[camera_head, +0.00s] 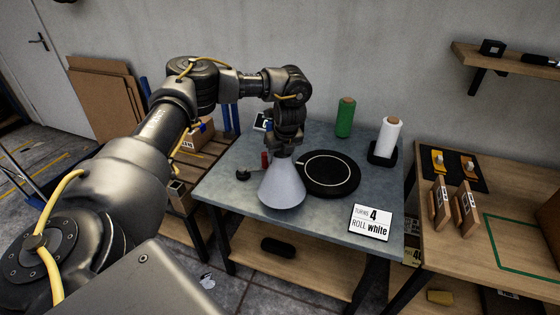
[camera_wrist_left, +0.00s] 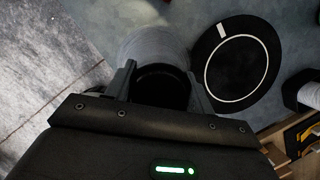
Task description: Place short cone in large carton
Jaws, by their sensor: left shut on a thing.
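A pale grey cone (camera_head: 282,188) is upright at the front middle of the grey table, under my left gripper (camera_head: 284,150). The left gripper points down and is shut on the cone's narrow top. In the left wrist view the fingers (camera_wrist_left: 163,80) stand either side of the cone's dark top, with its pale side (camera_wrist_left: 150,45) beyond. I cannot tell whether its base touches the table. No carton is clearly marked as the large one; a brown cardboard thing (camera_head: 549,222) is cut off at the right edge. My right gripper is not in view.
The grey table (camera_head: 240,155) also holds a black disc with a white ring (camera_head: 345,175) beside the cone, a green roll (camera_head: 345,118), a white roll (camera_head: 388,138) and a sign (camera_head: 370,222). A wooden bench (camera_head: 440,165) with small boxes stands right. A box (camera_head: 198,137) is left.

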